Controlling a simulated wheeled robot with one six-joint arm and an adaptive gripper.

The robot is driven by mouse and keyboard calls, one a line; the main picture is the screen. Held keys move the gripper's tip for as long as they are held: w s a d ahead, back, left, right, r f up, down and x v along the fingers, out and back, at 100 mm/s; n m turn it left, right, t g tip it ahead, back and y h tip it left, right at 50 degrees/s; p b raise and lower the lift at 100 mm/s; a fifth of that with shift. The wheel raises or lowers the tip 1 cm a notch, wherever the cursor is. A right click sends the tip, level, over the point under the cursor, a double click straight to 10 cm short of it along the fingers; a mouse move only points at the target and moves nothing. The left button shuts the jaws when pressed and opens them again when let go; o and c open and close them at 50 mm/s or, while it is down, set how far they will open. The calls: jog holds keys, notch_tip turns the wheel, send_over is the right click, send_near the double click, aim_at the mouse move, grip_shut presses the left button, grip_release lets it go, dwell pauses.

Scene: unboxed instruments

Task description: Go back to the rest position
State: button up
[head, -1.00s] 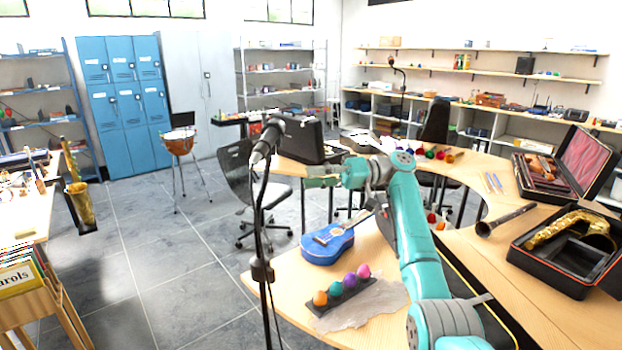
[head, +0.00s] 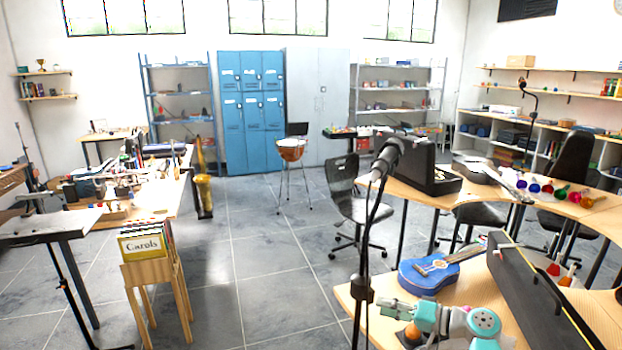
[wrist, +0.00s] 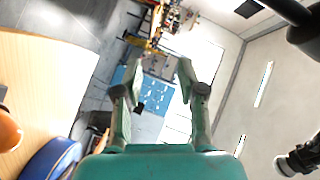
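My gripper (head: 385,311) is low at the front of the bench in the head view, pointing left, beside the microphone stand. In the wrist view my gripper (wrist: 158,75) has its two green fingers spread apart with nothing between them. The blue ukulele (head: 430,273) lies on the bench just behind it; part of its body shows in the wrist view (wrist: 52,158). An orange ball (head: 412,332) is partly hidden by my gripper. Another view of it is at the wrist view's left edge (wrist: 8,132).
A microphone on a stand (head: 388,160) rises close to my gripper. A long black case (head: 535,290) lies on the bench at right. A wooden rack of folders (head: 150,260) stands on the floor at left. The grey floor (head: 265,270) between is open.

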jog(key=s+a+f+m+t+h, duration=0.1)
jog(key=s+a+f+m+h, duration=0.15)
jog(key=s+f, duration=0.55)
jog(key=s+a+f+m+t+h, duration=0.1)
jog(key=s+f+h, duration=0.3)
jog(key=f, duration=0.8)
jog(key=s+f+t+h, duration=0.15)
jog(key=s+f, duration=0.25)
jog(key=s, duration=0.5)
jog(key=s+f+g+h, duration=0.15)
jog(key=s+f, duration=0.25)
jog(key=s, duration=0.5)
jog(key=s+d+r+t+h, duration=0.1)
jog(key=s+r+t+h, duration=0.15)
jog(key=s, duration=0.95)
jog(key=s+r+n+t+h, duration=0.1)
jog(key=s+r+n, duration=0.4)
jog(key=s+r, duration=1.4)
jog(key=shift+s+d+r+t+h, duration=0.15)
jog(key=shift+d+r+t+h, duration=0.35)
jog(key=shift+r, duration=0.35)
